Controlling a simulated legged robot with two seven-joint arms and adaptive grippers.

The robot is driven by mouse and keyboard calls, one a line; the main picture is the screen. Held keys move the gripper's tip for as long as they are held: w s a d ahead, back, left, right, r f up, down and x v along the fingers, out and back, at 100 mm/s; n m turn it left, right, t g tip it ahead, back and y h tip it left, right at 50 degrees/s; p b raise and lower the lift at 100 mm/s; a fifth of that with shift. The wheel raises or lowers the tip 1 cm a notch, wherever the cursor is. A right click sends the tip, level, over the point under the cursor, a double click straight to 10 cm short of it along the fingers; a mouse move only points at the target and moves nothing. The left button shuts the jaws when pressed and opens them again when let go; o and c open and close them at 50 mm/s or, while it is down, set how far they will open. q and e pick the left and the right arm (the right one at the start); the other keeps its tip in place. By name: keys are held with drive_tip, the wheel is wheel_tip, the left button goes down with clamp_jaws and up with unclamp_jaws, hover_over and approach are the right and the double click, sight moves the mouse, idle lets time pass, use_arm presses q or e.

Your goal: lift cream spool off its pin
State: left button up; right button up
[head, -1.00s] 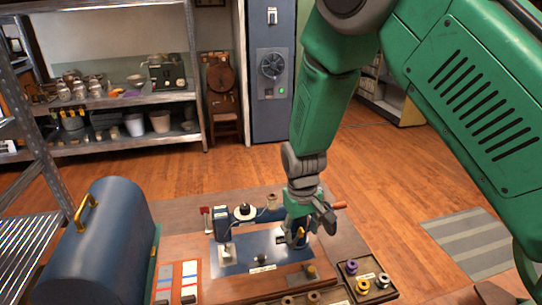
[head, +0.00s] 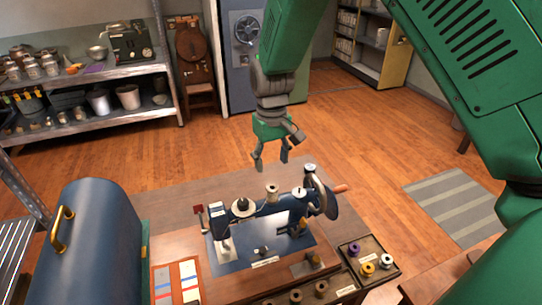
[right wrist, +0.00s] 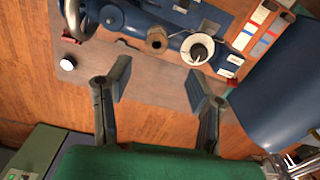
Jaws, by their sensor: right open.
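The cream-tan spool (head: 271,190) stands upright on top of the dark blue sewing machine (head: 262,210). In the right wrist view the spool (right wrist: 156,40) shows from above, with a dark centre; its pin is not clear. My right gripper (head: 271,160) is open and empty, with its fingers down, above and behind the spool. In the right wrist view the spool lies beyond the gap between the fingertips (right wrist: 160,80), touching neither. My left gripper is not in view.
A white disc with a dark part (head: 243,205) stands left of the spool on the machine. The handwheel (head: 316,190) is at right. A tray (head: 364,260) of coloured spools sits at front right. A blue domed case (head: 95,240) stands at left.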

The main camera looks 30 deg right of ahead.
sight(271, 185)
drive_tip(key=f+b, duration=0.1)
drive_tip(key=w+f+b, duration=0.1)
drive_tip(key=f, duration=0.1)
drive_tip(key=shift+a+f, duration=0.1)
drive_tip(key=shift+f, duration=0.05)
drive_tip(key=f+b, duration=0.1)
drive_tip(key=d+f+b, duration=0.1)
drive_tip(key=b, duration=0.1)
drive_tip(key=shift+s+d+f, duration=0.15)
drive_tip(key=shift+s+f, duration=0.05)
drive_tip(key=shift+s+d+f, duration=0.1)
drive_tip(key=shift+f, duration=0.55)
drive_tip(key=shift+a+f+b, duration=0.35)
drive_tip(key=shift+a+f, duration=0.1)
drive_tip(key=shift+f, duration=0.35)
drive_tip(key=shift+a+f, duration=0.25)
drive_tip(key=shift+f, duration=0.15)
drive_tip(key=shift+d, duration=0.1)
